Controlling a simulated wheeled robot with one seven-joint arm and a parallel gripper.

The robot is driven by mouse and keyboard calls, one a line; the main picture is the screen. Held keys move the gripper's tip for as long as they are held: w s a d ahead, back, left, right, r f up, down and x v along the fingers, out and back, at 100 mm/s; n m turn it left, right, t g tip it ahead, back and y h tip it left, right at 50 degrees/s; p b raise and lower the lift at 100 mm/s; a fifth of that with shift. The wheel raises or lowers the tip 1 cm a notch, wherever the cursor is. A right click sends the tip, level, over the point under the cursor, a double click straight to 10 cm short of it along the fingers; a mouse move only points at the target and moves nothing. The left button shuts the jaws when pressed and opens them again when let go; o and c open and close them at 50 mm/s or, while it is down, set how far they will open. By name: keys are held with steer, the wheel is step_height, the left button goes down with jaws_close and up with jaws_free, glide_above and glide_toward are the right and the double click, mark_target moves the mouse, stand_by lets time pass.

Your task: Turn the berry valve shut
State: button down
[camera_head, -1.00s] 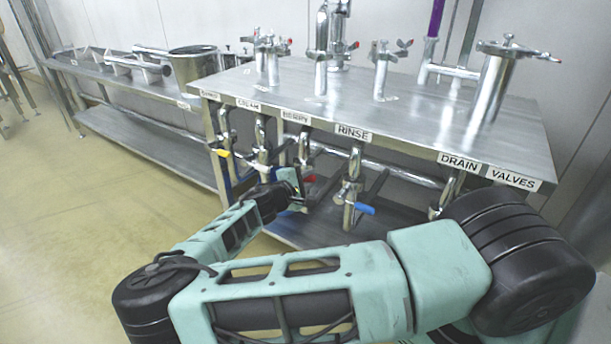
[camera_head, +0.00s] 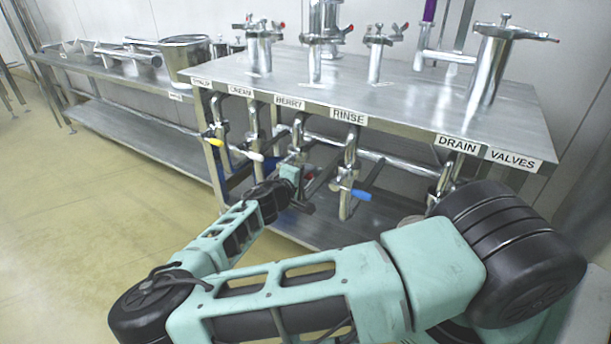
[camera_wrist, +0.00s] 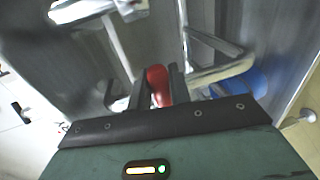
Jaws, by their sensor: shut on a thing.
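The berry valve hangs on the pipe below the BERRY label (camera_head: 289,103) in the head view. Its red handle (camera_wrist: 158,84) shows in the wrist view between the two dark fingers of my gripper (camera_wrist: 160,92). My gripper is shut on this handle. In the head view my gripper (camera_head: 301,188) is in front of the berry pipe, under the bench edge, and hides most of the handle. The valve body is largely hidden too, so I cannot tell the handle's exact angle.
The rinse valve's blue handle (camera_head: 361,195) is close on the right. The cream valve's white handle (camera_head: 254,156) and a yellow handle (camera_head: 213,142) are on the left. The steel bench top (camera_head: 410,98) is above, a lower shelf (camera_head: 300,232) below. Floor on the left is clear.

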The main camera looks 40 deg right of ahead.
steer(key=shift+f, duration=0.1)
steer(key=c, duration=1.3)
jaws_free()
steer(key=shift+c, duration=0.2)
steer(key=shift+a, duration=0.1)
steer(key=v, duration=1.7)
steer(key=shift+p, duration=0.35)
steer(key=shift+s+a, duration=0.1)
